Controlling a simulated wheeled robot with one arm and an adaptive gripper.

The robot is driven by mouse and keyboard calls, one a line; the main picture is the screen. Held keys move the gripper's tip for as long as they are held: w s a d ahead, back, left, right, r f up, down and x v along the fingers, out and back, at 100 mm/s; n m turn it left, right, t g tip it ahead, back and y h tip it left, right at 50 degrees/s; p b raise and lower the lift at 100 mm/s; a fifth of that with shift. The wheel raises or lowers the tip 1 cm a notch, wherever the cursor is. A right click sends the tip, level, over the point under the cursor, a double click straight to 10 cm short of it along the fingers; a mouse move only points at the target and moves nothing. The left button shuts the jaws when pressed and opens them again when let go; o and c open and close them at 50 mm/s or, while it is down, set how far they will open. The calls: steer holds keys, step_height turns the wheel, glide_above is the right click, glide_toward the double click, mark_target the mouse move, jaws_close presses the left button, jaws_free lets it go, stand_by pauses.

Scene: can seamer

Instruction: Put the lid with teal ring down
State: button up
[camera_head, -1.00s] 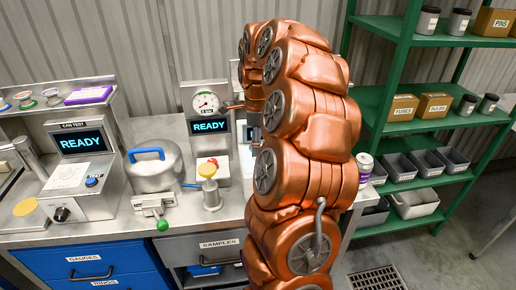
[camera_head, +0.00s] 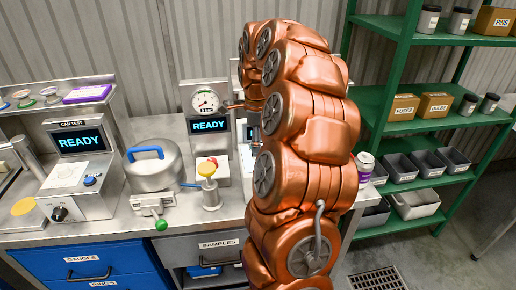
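I cannot make out a lid with a teal ring for certain. Several small round pieces on stands sit on the upper left shelf, one with a green base (camera_head: 51,95) and one with a red base (camera_head: 25,99). They are too small to tell whether either is the lid. My copper arm fills the middle of the view and bends away toward the back of the bench. My gripper is hidden behind it, so whether it holds anything does not show.
The steel bench (camera_head: 110,226) carries a can tester (camera_head: 82,140), a lidded pot with a blue handle (camera_head: 153,166) and a gauge unit (camera_head: 207,115), both screens reading READY. A green shelf rack (camera_head: 392,100) stands right. A can (camera_head: 364,165) is close beside my arm.

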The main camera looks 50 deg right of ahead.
stand_by(0.3)
steer(key=c, duration=0.9)
steer(key=shift+r, duration=0.1)
